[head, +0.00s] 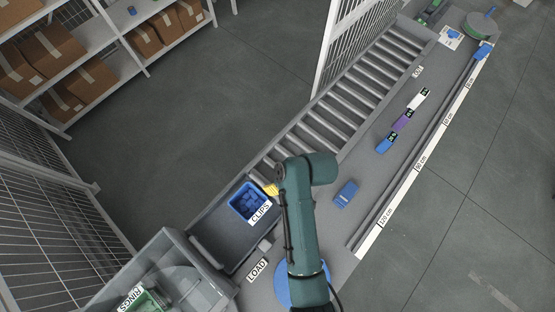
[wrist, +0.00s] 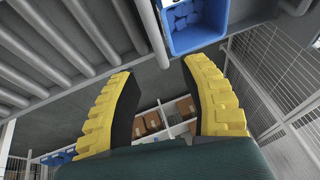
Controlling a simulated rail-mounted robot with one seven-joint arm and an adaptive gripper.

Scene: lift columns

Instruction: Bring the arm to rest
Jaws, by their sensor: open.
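My arm (head: 303,220), dark green, rises from a round blue base beside the LOAD label and bends over at its top. My gripper shows in the wrist view (wrist: 158,68) with its two yellow fingers spread wide and nothing between them. In the head view only a bit of a yellow finger (head: 270,189) shows at the left of the arm; the rest is hidden behind it. The gripper is close to the blue CLIPS bin (head: 238,194), which holds several blue clips and also shows in the wrist view (wrist: 208,42), beyond the fingertips.
A roller conveyor (head: 345,98) runs up to the right beside a grey bench. On the bench are a blue block (head: 346,193), blue, purple (head: 402,121) and white pieces in a row, and a long ruler (head: 424,150). A RINGS bin (head: 147,299) stands lower left. Wire fencing and shelves stand left.

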